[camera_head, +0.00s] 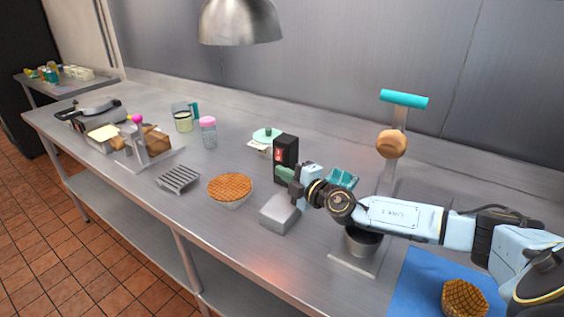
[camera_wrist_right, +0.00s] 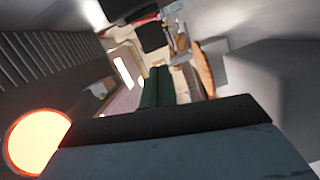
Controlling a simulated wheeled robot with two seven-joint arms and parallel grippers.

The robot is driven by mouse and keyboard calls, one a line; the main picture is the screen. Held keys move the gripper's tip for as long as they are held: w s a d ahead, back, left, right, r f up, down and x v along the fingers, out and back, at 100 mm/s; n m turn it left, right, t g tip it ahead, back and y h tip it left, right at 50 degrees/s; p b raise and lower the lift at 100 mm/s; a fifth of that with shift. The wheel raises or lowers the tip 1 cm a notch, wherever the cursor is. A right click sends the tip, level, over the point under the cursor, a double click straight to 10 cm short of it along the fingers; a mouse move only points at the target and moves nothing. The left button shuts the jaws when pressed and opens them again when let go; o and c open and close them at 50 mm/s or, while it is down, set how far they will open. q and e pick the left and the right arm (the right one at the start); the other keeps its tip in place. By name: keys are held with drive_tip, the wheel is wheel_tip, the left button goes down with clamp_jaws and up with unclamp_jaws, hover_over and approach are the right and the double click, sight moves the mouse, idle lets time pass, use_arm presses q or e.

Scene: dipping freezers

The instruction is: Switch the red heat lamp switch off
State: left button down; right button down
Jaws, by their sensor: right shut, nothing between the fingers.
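The red switch (camera_head: 279,155) sits on the front of a small upright black box (camera_head: 291,150) on the steel counter. My right gripper (camera_head: 284,174) comes from the right, with its green fingertips close in front of the box, just below the red switch. I cannot tell if they touch it. The fingers are together and hold nothing; they also show in the right wrist view (camera_wrist_right: 156,87). A silver heat lamp shade (camera_head: 240,22) hangs above the counter. A glowing orange disc (camera_wrist_right: 38,142) shows at lower left in the wrist view. My left gripper is not in view.
A grey metal block (camera_head: 279,213) stands below my right gripper, with a waffle in a bowl (camera_head: 230,188) to its left. A dispenser with a teal handle (camera_head: 404,99) stands behind my right arm. A blue mat (camera_head: 415,285) lies at front right.

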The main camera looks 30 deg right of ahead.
sight(279, 155)
drive_tip(key=shift+w+d+f+b, duration=0.15)
drive_tip(key=shift+w+d+b, duration=0.4)
drive_tip(key=shift+w, duration=0.35)
drive_tip(key=shift+w+d+f+b, duration=0.15)
drive_tip(key=shift+w+d+b, duration=0.35)
drive_tip(key=shift+w, duration=0.4)
drive_tip(key=shift+w+d+f+b, duration=0.15)
drive_tip(key=shift+w+d+b, duration=0.4)
drive_tip(key=shift+w, duration=0.35)
